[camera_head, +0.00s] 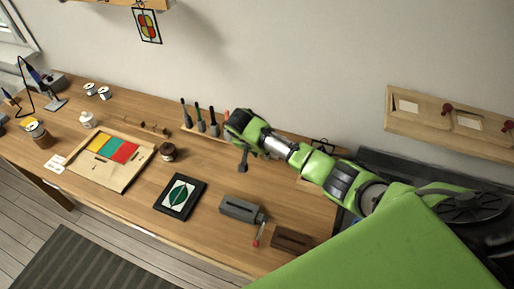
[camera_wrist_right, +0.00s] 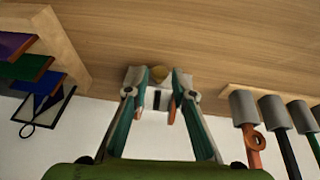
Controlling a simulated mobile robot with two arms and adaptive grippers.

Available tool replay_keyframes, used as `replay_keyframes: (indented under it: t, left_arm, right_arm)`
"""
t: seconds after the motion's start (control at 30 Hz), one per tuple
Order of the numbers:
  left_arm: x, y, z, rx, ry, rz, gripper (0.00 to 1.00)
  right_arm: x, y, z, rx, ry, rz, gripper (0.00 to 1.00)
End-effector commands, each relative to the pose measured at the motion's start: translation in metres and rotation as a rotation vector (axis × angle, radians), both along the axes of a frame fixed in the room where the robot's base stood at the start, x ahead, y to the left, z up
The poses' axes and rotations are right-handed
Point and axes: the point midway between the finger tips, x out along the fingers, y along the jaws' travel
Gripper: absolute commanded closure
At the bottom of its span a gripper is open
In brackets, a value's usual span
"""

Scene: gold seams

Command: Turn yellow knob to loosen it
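In the head view my right gripper (camera_head: 243,163) points down over the back of the workbench, right of the tool rack. The knob cannot be made out there. My left gripper is out of view.
The tool rack (camera_wrist_right: 278,92) with upright tools stands close on the right in the wrist view. A wooden rack (camera_wrist_right: 68,60) of coloured sheets is on the left. On the workbench (camera_head: 145,198) are a dark framed leaf panel (camera_head: 161,205) and a grey block (camera_head: 240,208).

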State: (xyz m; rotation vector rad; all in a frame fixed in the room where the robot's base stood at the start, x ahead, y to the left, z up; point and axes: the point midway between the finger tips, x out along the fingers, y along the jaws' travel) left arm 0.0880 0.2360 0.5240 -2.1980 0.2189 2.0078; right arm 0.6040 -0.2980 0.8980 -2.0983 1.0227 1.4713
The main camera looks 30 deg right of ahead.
Motion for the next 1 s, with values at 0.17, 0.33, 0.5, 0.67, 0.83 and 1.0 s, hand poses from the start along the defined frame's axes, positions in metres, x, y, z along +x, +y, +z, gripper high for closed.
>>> replay_keyframes:
  t: [0.17,0.33,0.5,0.67,0.83,1.0]
  left_arm:
    - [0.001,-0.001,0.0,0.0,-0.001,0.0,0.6]
    - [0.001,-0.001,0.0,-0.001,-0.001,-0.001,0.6]
    - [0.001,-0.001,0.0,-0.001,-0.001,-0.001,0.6]
    - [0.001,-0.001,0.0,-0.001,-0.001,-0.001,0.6]
    - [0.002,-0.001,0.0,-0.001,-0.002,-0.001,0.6]
    - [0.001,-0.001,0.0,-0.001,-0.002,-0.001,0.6]
  right_arm:
    - [-0.005,0.012,0.032,0.002,-0.005,0.002,0.76]
    - [-0.012,0.025,0.064,0.002,-0.003,0.002,0.76]
    - [-0.018,0.033,0.087,0.001,-0.001,0.001,0.76]
    - [-0.02,0.036,0.096,0.0,0.001,0.0,0.76]
    - [-0.021,0.036,0.098,0.0,0.001,0.0,0.76]
    - [-0.021,0.036,0.098,0.0,0.001,0.0,0.76]
